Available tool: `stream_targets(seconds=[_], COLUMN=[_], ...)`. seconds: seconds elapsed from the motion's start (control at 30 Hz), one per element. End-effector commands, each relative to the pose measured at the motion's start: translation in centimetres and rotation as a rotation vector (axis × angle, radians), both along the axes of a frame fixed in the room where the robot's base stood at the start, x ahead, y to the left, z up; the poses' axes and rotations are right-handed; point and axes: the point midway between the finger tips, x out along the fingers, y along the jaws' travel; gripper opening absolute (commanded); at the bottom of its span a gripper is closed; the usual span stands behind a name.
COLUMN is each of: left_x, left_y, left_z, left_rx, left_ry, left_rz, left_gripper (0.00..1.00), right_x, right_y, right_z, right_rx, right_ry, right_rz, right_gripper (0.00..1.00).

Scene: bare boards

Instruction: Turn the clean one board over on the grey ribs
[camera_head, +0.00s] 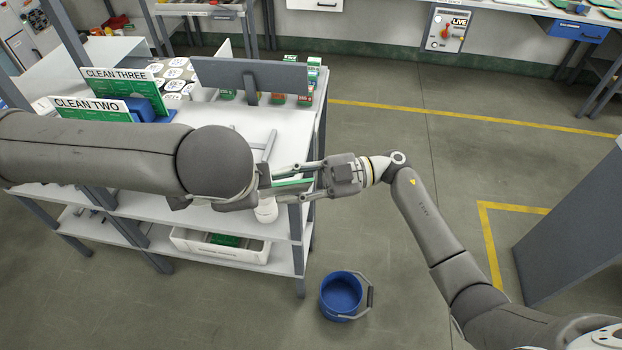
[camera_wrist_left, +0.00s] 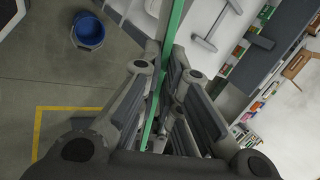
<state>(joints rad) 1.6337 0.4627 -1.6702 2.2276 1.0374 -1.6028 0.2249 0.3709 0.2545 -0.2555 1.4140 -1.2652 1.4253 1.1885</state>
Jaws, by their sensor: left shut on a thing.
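The clean one board (camera_head: 292,183) shows as a thin green strip, seen nearly edge-on; no label on it is readable. In the left wrist view the board (camera_wrist_left: 152,118) runs upright between the fingers. My left gripper (camera_wrist_left: 167,70) is shut on it; in the head view my left arm mostly hides that gripper. My right gripper (camera_head: 302,181) comes from the right with its fingers apart, one on each side of the board's edge. The grey ribs (camera_head: 266,146) are on the white table, partly behind my left arm; they also show in the left wrist view (camera_wrist_left: 212,30).
Cards marked CLEAN THREE (camera_head: 118,74) and CLEAN TWO (camera_head: 85,104) stand at the table's left. A grey upright panel (camera_head: 250,75) and small boxes line its back. A white bin (camera_head: 215,246) is on the lower shelf. A blue bucket (camera_head: 341,294) stands on the floor.

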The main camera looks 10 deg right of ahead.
Motion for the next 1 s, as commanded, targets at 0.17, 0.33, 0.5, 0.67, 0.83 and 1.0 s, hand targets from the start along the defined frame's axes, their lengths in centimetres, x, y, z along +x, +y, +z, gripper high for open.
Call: stream_targets(seconds=[0.17, 0.33, 0.5, 0.67, 0.83, 1.0], left_x=[0.0, 0.0, 0.0, 0.0, 0.0, -0.1], left_y=[0.0, 0.0, 0.0, 0.0, 0.0, 0.0], left_z=[0.1, 0.1, 0.1, 0.1, 0.0, 0.0], left_rx=[-0.001, 0.0, -0.001, -0.001, 0.0, 0.002], left_ry=[-0.001, -0.001, -0.001, -0.001, 0.0, 0.001], left_rz=[-0.001, 0.0, -0.001, -0.001, -0.001, -0.003], left_gripper=[0.0, 0.0, 0.0, 0.0, 0.0, 0.15], right_x=[-0.1, -0.1, -0.1, -0.1, -0.1, 0.0], right_y=[1.5, 1.9, 1.8, 1.8, 1.8, 1.8], right_z=[0.0, 0.0, 0.0, 0.0, 0.0, 0.1], right_rx=[0.001, 0.0, 0.001, 0.001, 0.001, 0.002], right_ry=[0.001, 0.001, 0.0, 0.0, 0.0, 0.0], right_rz=[0.0, -0.001, -0.001, -0.001, -0.002, -0.003], right_gripper=[0.31, 0.31, 0.31, 0.11, 0.0, 0.0])
